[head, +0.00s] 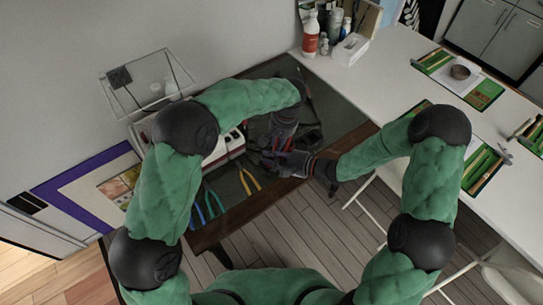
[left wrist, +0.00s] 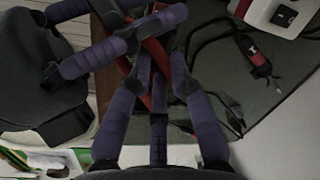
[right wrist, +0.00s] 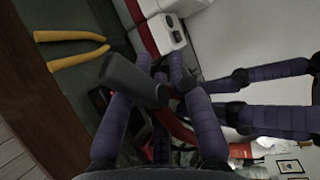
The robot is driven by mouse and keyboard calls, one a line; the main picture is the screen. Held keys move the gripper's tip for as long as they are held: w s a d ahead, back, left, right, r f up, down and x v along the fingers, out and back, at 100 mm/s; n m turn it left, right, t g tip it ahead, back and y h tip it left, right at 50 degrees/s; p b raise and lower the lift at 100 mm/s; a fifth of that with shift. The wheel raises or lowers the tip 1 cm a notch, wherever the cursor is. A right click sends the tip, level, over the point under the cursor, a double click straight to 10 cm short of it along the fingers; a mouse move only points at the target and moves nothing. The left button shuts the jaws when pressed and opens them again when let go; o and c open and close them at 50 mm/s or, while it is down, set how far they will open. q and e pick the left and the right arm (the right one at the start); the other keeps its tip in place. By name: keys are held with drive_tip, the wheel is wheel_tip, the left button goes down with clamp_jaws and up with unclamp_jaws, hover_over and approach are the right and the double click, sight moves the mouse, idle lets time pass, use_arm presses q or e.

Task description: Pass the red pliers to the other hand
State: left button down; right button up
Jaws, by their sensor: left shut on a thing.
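The red pliers lie between my two hands, mostly hidden by fingers; a bit of red shows in the head view (head: 289,145). In the left wrist view a red handle (left wrist: 158,62) runs between the fingers of my left gripper (left wrist: 160,62), which is shut on the pliers. My left gripper (head: 278,146) comes from above and my right gripper (head: 277,162) from the right, close together over the dark bench. In the right wrist view red handle (right wrist: 180,126) shows beside the fingers of my right gripper (right wrist: 158,68); whether they grip it is hidden.
Pliers with yellow handles (head: 249,181) and others with blue and green handles (head: 208,203) lie on the dark mat. A white-and-red device (head: 230,145) stands left of the hands. A red-handled tool with a cable (left wrist: 255,58) lies near it.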

use_arm(q)
drive_tip(key=c, duration=1.1)
unclamp_jaws()
drive_tip(key=shift+o, duration=0.2)
